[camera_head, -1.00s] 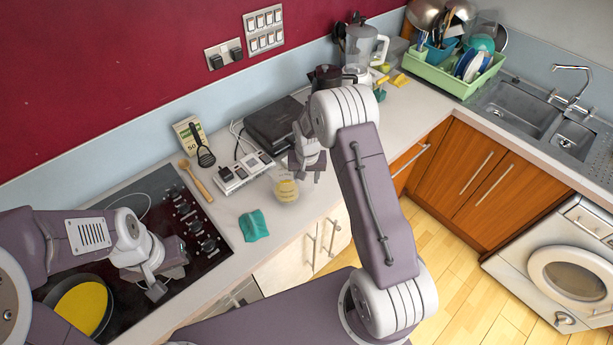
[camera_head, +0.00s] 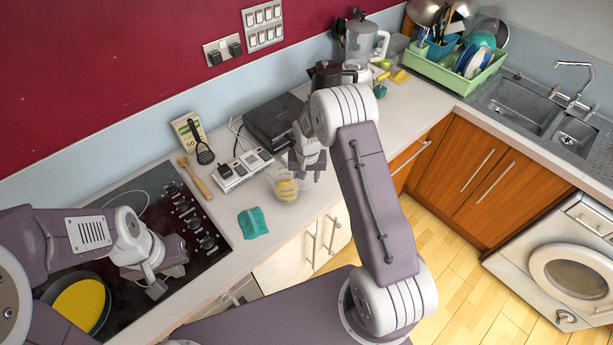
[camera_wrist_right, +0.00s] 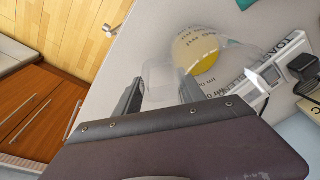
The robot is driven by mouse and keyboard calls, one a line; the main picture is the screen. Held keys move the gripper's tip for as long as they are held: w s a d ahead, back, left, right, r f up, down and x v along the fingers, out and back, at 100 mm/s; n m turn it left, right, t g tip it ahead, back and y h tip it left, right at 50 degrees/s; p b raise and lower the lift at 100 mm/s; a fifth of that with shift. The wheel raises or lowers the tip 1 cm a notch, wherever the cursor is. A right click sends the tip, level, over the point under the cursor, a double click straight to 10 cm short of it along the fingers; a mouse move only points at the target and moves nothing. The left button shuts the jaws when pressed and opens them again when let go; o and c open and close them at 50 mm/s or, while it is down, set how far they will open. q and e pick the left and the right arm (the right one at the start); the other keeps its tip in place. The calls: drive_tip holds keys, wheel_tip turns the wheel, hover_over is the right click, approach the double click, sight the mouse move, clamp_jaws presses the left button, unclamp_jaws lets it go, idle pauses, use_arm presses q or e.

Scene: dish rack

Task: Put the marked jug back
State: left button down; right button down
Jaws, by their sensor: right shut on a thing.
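The clear jug with yellow markings (camera_head: 284,190) is at the front part of the worktop, beside the white socket strip. It also shows in the right wrist view (camera_wrist_right: 196,45), with a yellow patch inside its outline. My right gripper (camera_wrist_right: 160,92) is shut on the clear handle of the jug; in the head view my right gripper (camera_head: 302,174) is at the jug's right side. I cannot tell whether the jug touches the worktop. My left gripper (camera_head: 156,289) hangs over the hob, away from the jug; its finger gap is not clear.
The socket strip (camera_head: 240,172) and a teal cloth (camera_head: 252,222) lie close to the jug. A black flat appliance (camera_head: 273,121) stands behind. A pan (camera_head: 80,303) is on the hob (camera_head: 165,200). The green dish rack (camera_head: 450,75) stands near the sink, at the back right.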

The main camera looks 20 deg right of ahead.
drive_tip(key=shift+f, duration=0.2)
drive_tip(key=c, duration=0.6)
unclamp_jaws()
drive_tip(key=shift+r+b, duration=0.35)
drive_tip(key=shift+r, duration=0.05)
wheel_tip(320, 180, up, 8)
drive_tip(key=s+b, duration=0.1)
drive_tip(key=b, duration=0.1)
drive_tip(key=shift+s+a, duration=0.15)
drive_tip(key=shift+s, duration=0.05)
drive_tip(key=shift+r, duration=0.1)
